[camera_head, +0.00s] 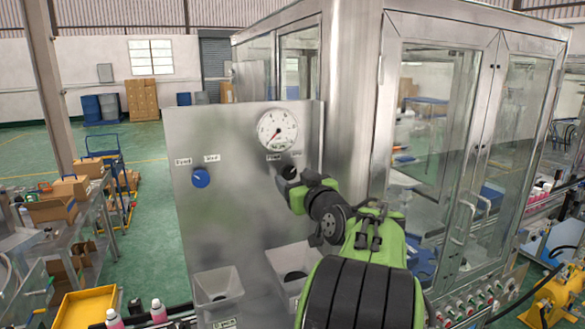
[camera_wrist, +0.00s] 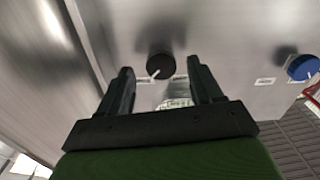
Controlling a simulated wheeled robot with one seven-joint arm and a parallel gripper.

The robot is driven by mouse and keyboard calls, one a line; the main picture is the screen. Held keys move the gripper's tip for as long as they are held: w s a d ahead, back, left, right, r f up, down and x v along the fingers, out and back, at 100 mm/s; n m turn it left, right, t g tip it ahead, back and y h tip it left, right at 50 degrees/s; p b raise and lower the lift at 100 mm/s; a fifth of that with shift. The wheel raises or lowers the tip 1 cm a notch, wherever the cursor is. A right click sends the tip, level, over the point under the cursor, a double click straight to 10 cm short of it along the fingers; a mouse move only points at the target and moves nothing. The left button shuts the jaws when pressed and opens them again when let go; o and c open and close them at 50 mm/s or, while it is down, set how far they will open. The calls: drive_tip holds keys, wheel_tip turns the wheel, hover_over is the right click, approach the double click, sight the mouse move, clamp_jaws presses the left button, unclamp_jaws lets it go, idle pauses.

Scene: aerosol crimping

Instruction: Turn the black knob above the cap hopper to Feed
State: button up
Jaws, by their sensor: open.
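The black knob (camera_wrist: 160,66) is on the steel panel (camera_head: 235,225), with its white pointer toward the lower left in the wrist view. That view is upside down, so the pointer leans toward the right-hand label. Its left label (camera_head: 274,157) seems to read Feed; the right label (camera_head: 296,153) is too small to read surely. In the head view my gripper (camera_head: 289,178) is at the panel and mostly hides the knob. In the wrist view my gripper (camera_wrist: 160,69) is open, fingers on either side of the knob; I cannot tell whether they touch it. The cap hopper (camera_head: 290,275) is below, partly hidden.
A blue knob (camera_head: 201,178) sits left on the same panel, with a second hopper (camera_head: 218,290) below it. A round gauge (camera_head: 277,129) is just above the black knob. A glass-doored steel cabinet (camera_head: 435,150) stands close on the right.

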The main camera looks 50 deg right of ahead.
drive_tip(key=shift+x, duration=0.9)
drive_tip(key=shift+c, duration=0.3)
drive_tip(key=c, duration=1)
